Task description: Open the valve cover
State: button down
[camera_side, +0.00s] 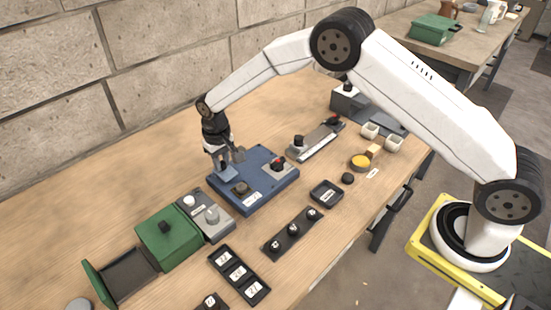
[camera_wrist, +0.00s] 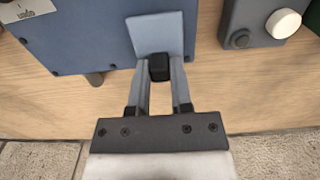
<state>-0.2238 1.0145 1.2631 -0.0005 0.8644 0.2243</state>
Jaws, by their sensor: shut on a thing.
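A blue panel box (camera_side: 262,198) stands on the wooden bench; it also fills the upper left of the wrist view (camera_wrist: 75,40). A light blue flap (camera_wrist: 155,32), seemingly the valve cover, is at the box's edge nearest the wall. It also shows under my gripper in the side view (camera_side: 229,175). My gripper (camera_wrist: 160,68) is shut on a small black handle (camera_wrist: 159,67) at the flap's edge. How far the flap is tilted is hard to tell. A dark round knob (camera_side: 241,188) and a red-topped knob (camera_side: 278,162) are on the box.
A grey control box (camera_side: 216,222) with a white knob (camera_wrist: 283,22) stands close beside the blue box. A green box (camera_side: 168,238), black trays (camera_side: 239,275) and a knob strip (camera_side: 292,234) lie nearby. The block wall is close behind my gripper.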

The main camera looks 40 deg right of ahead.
jog(key=shift+w, duration=0.8)
jog(key=c, duration=0.5)
grip_release()
jog(key=shift+r, duration=0.1)
jog(key=shift+r, duration=3.85)
jog(key=shift+s, duration=0.1)
